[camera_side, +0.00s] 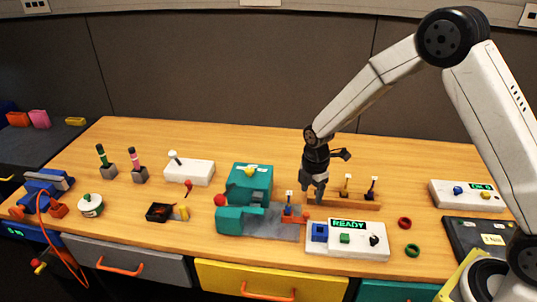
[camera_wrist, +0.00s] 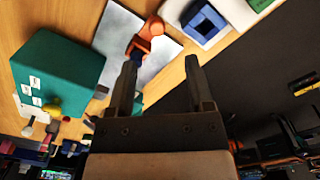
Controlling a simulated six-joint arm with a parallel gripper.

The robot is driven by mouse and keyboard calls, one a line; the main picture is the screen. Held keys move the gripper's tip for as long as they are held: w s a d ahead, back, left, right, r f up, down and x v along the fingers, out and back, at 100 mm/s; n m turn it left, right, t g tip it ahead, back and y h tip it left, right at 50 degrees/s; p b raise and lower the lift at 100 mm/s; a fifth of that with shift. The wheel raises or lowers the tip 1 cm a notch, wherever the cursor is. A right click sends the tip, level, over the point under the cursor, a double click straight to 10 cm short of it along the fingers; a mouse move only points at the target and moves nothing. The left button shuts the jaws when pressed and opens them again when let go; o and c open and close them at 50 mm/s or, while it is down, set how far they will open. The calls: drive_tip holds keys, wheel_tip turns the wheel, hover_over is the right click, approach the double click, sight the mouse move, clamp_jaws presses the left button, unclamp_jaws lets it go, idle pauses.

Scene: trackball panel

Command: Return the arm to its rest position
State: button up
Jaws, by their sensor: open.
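My gripper (camera_side: 314,196) hangs from my arm over the middle right of the wooden bench, behind the white READY panel (camera_side: 318,248) and in front of a low wooden rack (camera_side: 355,202). In the wrist view the two dark fingers of my gripper (camera_wrist: 164,75) stand apart, with nothing held between them. A teal machine (camera_side: 249,182) with a grey plate stands just left of my gripper. The wrist view shows a teal block (camera_wrist: 60,75) at left, and an orange part (camera_wrist: 150,35) beyond the fingertips. The gap between the fingertips and the bench is hard to judge.
The READY panel carries a blue block, a green button and a dark ball. A white panel (camera_side: 466,196) and a dark box (camera_side: 480,240) stand at right. The bench behind the rack is clear.

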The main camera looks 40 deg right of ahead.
drive_tip(key=s+r+m+t, duration=0.1)
drive_tip(key=s+r+m, duration=0.3)
drive_tip(key=s+m, duration=0.4)
drive_tip(key=s+r+m+t, duration=0.1)
drive_tip(key=s+r+m, duration=0.4)
drive_tip(key=s+m, duration=0.3)
drive_tip(key=shift+s+d+m+t, duration=0.3)
drive_tip(key=shift+m, duration=0.5)
